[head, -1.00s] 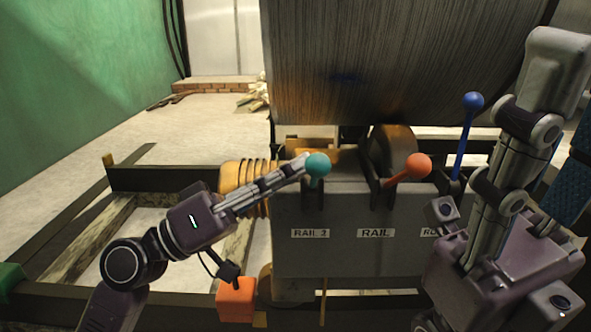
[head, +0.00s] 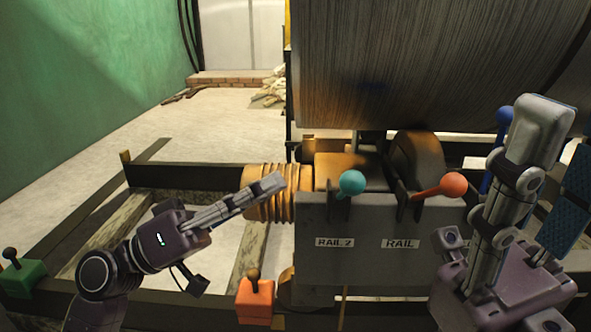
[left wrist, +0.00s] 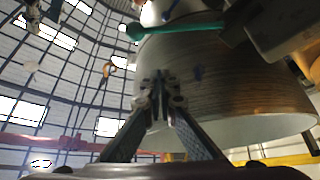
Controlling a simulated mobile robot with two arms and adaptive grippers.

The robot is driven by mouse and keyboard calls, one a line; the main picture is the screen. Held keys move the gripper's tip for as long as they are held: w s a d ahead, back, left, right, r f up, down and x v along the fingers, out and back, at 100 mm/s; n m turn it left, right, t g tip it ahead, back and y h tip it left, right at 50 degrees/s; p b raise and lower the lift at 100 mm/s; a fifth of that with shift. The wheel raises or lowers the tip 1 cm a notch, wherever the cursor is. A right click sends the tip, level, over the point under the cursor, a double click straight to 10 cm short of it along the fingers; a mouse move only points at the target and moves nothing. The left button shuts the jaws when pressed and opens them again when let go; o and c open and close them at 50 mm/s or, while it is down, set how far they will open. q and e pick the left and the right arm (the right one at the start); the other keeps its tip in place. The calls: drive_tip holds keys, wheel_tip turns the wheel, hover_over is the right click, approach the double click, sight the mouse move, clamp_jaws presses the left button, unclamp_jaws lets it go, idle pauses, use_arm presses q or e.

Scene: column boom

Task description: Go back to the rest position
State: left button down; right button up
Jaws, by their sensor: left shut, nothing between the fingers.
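My left gripper (head: 272,184) is shut and empty, pointing up and right in the head view. Its tip is left of the teal-knobbed lever (head: 352,182), with a clear gap. In the left wrist view its fingers (left wrist: 160,88) meet, with nothing between them. My right gripper (head: 558,150) stands upright at the right edge, in front of the lever box. Its fingers are apart, with a blue textured pad showing, and I see nothing held.
The grey lever box (head: 385,270) carries the teal lever, an orange-red lever (head: 453,184) and a blue-knobbed lever (head: 504,117). A large drum (head: 420,70) hangs above.

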use_arm(q)
drive_tip(key=shift+s+a+f, duration=0.2)
drive_tip(key=shift+a, duration=0.3)
